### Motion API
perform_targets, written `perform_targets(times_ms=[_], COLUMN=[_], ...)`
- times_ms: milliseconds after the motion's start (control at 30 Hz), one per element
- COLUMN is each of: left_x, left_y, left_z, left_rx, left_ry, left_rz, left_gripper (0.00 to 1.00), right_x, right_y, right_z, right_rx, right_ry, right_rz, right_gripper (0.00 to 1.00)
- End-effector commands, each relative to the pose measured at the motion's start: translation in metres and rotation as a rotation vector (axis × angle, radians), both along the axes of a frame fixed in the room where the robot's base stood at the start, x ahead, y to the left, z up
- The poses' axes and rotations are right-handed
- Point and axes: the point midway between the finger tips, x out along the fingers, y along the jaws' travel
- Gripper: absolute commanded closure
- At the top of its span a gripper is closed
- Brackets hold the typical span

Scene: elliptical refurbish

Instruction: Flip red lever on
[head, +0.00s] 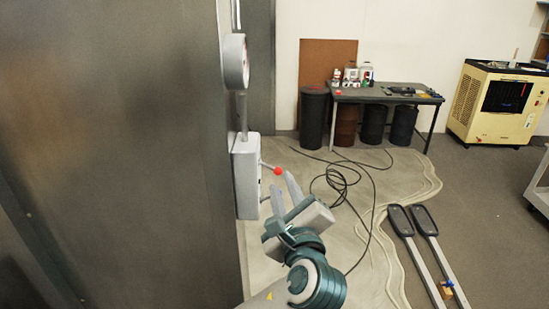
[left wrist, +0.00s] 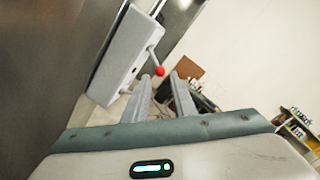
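The red lever (head: 278,171) is a thin grey rod with a red ball at its end. It sticks out to the right from a light grey box (head: 246,178) fixed to the edge of the large metal wall. My left gripper (head: 283,188) is just below and beside the red ball, with its fingers apart and nothing between them. In the left wrist view the red ball (left wrist: 160,71) shows just beyond the fingertips (left wrist: 160,82), with the grey box (left wrist: 125,55) to the upper left. My right gripper is not in view.
A large grey metal wall (head: 120,140) fills the left side. A round gauge (head: 235,62) sits above the box. Black cables (head: 345,185) lie on the floor. A table (head: 385,96) with dark bins stands at the back, and a yellow machine (head: 498,105) at the right.

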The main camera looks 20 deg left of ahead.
Motion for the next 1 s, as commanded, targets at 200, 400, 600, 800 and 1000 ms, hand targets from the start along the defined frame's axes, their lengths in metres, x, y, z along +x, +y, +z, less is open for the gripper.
perform_targets(times_ms=[200,400,600,800,1000], left_x=[0.036,0.067,0.089,0.098,0.099], left_y=[0.020,0.036,0.047,0.052,0.053], left_z=[0.004,0.003,0.002,0.000,-0.001], left_rx=[0.006,0.004,0.003,0.001,0.000], left_ry=[0.002,0.001,0.001,0.001,0.001], left_rz=[0.004,0.004,0.001,0.001,0.001], left_gripper=[0.76,0.76,0.76,0.76,0.76], right_x=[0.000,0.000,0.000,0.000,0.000], right_y=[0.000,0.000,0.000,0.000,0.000], right_z=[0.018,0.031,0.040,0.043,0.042], right_rx=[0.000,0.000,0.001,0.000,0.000], right_ry=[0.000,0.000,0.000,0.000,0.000], right_rz=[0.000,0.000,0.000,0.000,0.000], right_gripper=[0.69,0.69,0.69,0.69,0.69])
